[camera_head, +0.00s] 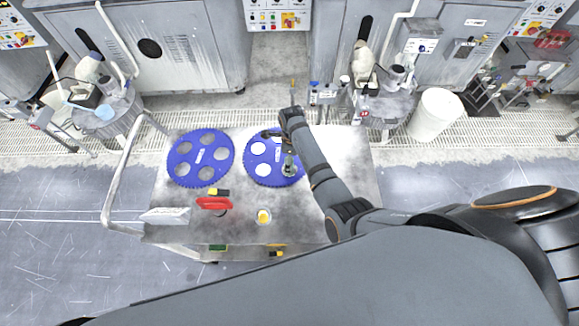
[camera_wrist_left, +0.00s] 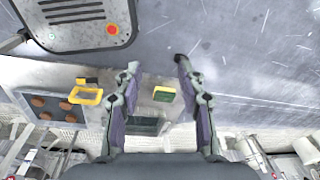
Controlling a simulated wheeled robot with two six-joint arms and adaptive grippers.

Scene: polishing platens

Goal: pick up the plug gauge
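I cannot pick out the plug gauge for certain. In the head view a small yellow upright piece (camera_head: 264,216) stands on a pale round base near the front of the cart top. A small grey-green upright item (camera_head: 288,166) shows at the right blue disc, beside my right arm; I cannot tell what it is. My right arm reaches over that disc, and its gripper (camera_head: 271,134) is too small and dark to read. My left gripper (camera_wrist_left: 156,72) shows only in the left wrist view, its two fingers apart with nothing held between them.
The cart top (camera_head: 345,160) also bears a left blue disc (camera_head: 201,155), a red tool (camera_head: 214,203) and a white box (camera_head: 166,216). The left wrist view shows a green-yellow block (camera_wrist_left: 163,94) and a yellow frame (camera_wrist_left: 86,96). Machines stand behind; a white bin (camera_head: 436,113) is at right.

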